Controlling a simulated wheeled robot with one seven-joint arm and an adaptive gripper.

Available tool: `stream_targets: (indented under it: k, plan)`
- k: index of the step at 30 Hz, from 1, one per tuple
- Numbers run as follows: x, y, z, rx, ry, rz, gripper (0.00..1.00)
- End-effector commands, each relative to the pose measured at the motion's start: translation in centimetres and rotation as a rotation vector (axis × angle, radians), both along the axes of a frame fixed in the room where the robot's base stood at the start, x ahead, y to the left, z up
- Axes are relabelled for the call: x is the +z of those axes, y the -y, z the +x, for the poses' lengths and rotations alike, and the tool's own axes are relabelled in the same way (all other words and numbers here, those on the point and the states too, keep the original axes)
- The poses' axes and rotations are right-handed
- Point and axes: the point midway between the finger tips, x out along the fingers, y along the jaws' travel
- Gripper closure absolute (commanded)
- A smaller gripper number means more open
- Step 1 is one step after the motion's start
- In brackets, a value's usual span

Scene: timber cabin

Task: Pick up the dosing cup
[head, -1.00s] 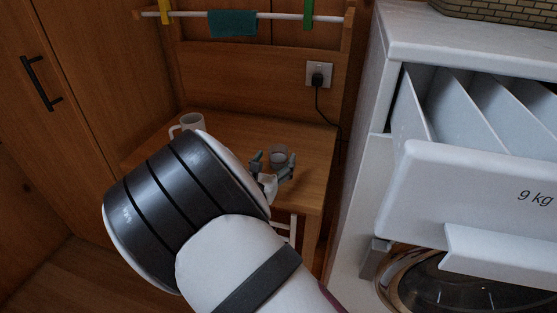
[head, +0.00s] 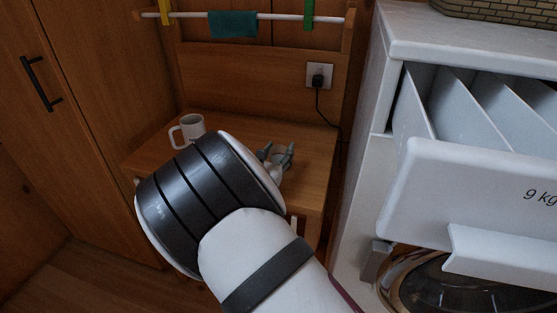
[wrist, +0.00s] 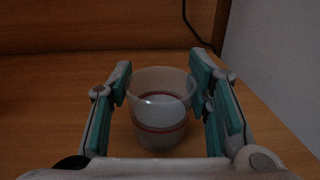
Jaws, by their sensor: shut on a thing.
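The dosing cup (wrist: 160,108) is a small translucent cup with a reddish band. In the wrist view it stands upright between the two fingers of my gripper (wrist: 162,92). The gripper is shut on it, with one finger at each side. In the head view my gripper (head: 276,154) is over the wooden table, and the cup (head: 281,157) shows only partly between the fingers. My arm hides part of the table in front. I cannot tell whether the cup's base touches the table top.
A white mug (head: 190,128) stands on the wooden table (head: 235,124), left of my gripper. A wall socket (head: 319,75) with a black plug and cable is behind. A white washing machine with an open drawer (head: 470,195) stands to the right. A rail with a teal cloth (head: 233,24) is above.

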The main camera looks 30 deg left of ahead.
Motion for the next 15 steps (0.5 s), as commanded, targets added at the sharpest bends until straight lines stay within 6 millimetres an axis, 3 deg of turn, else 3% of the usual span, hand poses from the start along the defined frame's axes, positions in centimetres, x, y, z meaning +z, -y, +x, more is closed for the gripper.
stream_targets:
  k: [15]
  plan:
    - [1.2, 0.0, 0.0, 0.0, 0.0, 0.001, 0.83]
